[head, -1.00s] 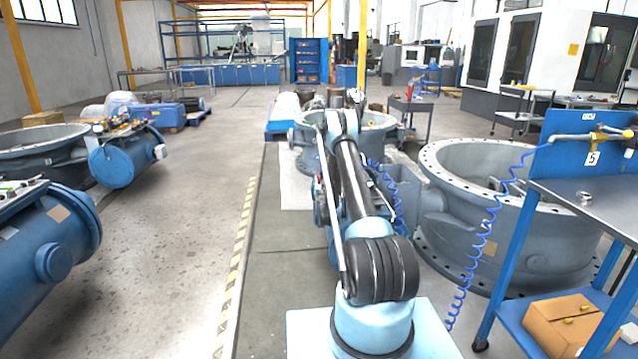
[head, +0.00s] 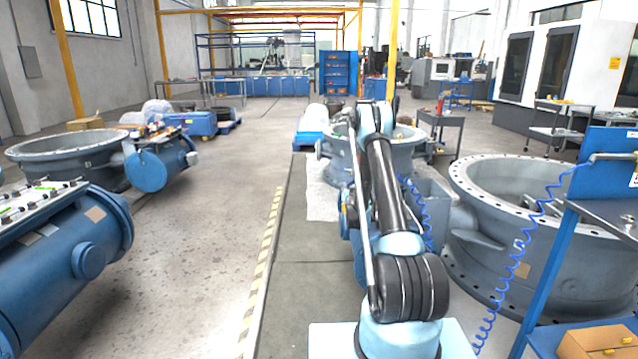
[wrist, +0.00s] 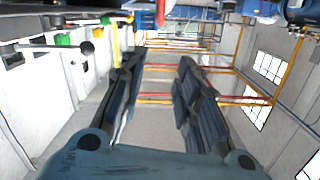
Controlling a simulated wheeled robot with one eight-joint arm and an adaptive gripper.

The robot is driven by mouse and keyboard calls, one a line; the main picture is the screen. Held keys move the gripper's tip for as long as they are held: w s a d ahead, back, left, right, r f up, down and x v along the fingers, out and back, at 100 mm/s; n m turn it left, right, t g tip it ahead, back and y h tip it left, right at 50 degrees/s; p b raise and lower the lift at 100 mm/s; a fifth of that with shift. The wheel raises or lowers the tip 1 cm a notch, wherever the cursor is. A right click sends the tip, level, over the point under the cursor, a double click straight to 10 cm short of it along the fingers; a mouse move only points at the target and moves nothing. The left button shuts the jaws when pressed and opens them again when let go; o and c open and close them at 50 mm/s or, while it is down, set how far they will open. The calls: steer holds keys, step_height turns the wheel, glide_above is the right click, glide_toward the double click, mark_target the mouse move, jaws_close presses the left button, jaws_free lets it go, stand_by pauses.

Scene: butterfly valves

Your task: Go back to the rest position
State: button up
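My gripper (wrist: 157,75) shows in the wrist view with its two dark fingers spread apart and nothing between them. The wrist view looks upside down, with the hall's roof frames and windows beyond the fingers. In the head view my arm reaches forward from the bottom centre, and the gripper itself is hidden behind the arm. A large grey butterfly valve body (head: 500,262) stands on the floor right of my arm. Another grey valve body (head: 402,155) stands ahead, partly behind my arm.
A blue workbench (head: 545,290) with a coiled blue hose stands close at the right. Blue cylinders (head: 60,262) and a grey valve ring (head: 70,146) lie at the left. The floor (head: 215,230) between them, left of the striped line, is clear.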

steer(key=s+r+g, duration=0.2)
steer(key=s+r, duration=0.2)
steer(key=r, duration=0.5)
steer(key=s+r+g, duration=0.2)
steer(key=s+r, duration=0.2)
steer(key=s, duration=0.4)
steer(key=s+r+n+g, duration=0.1)
steer(key=s+r, duration=0.4)
steer(key=s, duration=0.3)
steer(key=s+r+g, duration=0.2)
steer(key=s+r, duration=0.2)
steer(key=s, duration=0.5)
steer(key=s+f+g, duration=0.2)
steer(key=s+f, duration=0.1)
steer(key=s, duration=1.2)
steer(key=s+f+g, duration=0.3)
steer(key=s, duration=1.3)
steer(key=s+f+n+g, duration=0.1)
steer(key=s+f+g, duration=0.1)
steer(key=s, duration=1.3)
steer(key=shift+s+f+g, duration=0.3)
steer(key=shift+f+g, duration=0.1)
steer(key=shift+d, duration=0.1)
steer(key=shift+w+f, duration=0.2)
steer(key=shift+w, duration=0.3)
